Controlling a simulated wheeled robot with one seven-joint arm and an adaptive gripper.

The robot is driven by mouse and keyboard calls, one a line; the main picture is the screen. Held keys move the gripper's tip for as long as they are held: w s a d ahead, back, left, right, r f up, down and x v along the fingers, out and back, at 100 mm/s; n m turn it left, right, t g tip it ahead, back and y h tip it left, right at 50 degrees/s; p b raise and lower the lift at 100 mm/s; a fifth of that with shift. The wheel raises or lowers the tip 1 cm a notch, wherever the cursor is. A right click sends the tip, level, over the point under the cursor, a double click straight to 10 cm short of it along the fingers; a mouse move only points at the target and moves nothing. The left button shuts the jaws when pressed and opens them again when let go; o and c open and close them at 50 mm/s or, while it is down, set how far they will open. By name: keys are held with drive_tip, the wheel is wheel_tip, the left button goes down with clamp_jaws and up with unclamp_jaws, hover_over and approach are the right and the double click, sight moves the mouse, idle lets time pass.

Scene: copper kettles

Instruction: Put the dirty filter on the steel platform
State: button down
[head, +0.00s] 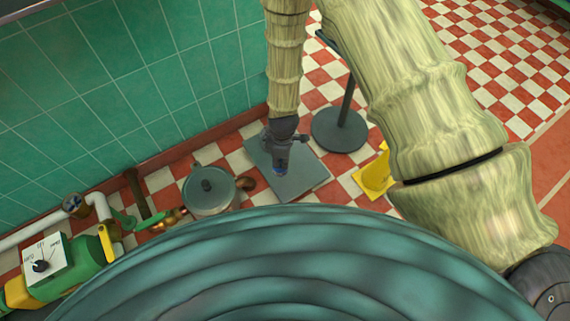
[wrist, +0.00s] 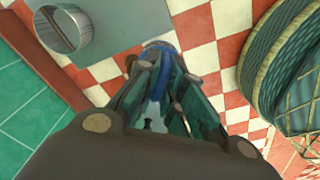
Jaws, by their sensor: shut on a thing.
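The steel platform (head: 306,182) is a flat grey square on the checkered floor in the middle of the head view. My gripper (head: 279,168) points down over it, and its fingers hide part of the plate. In the wrist view, my gripper (wrist: 160,85) is shut on a small round blue-rimmed thing, which I take to be the dirty filter (wrist: 158,46). Only a bit of blue shows at the fingertips in the head view. I cannot tell whether the filter touches the platform or hangs above it.
A grey lidded kettle (head: 208,191) stands close left of the platform. A stand with a round dark base (head: 338,130) is behind right, and a yellow object (head: 373,177) is to the right. Green machinery (head: 75,266) and pipes are at lower left. A tiled wall (head: 130,90) rises behind.

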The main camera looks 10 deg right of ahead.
drive_tip(key=a+f+n+b, duration=0.3)
drive_tip(key=f+n+b, duration=0.3)
drive_tip(key=f+b, duration=0.25)
drive_tip(key=a+f+n+b, duration=0.2)
drive_tip(key=f+n+b, duration=0.4)
drive_tip(key=f+b, duration=0.3)
drive_tip(key=shift+w+d+f+b, duration=0.95)
drive_tip(key=shift+w+d+b, duration=0.5)
drive_tip(key=shift+d, duration=0.8)
drive_tip(key=shift+w+d+f+b, duration=0.95)
drive_tip(key=shift+w+d+b, duration=0.45)
drive_tip(key=shift+d, duration=0.9)
drive_tip(key=shift+w+d+f+b, duration=0.95)
drive_tip(key=shift+w+d+b, duration=0.5)
drive_tip(key=shift+d, duration=0.8)
drive_tip(key=shift+w+f, duration=0.1)
drive_tip(key=shift+f, duration=0.05)
drive_tip(key=c, duration=1.5)
unclamp_jaws()
drive_tip(key=shift+c, duration=0.2)
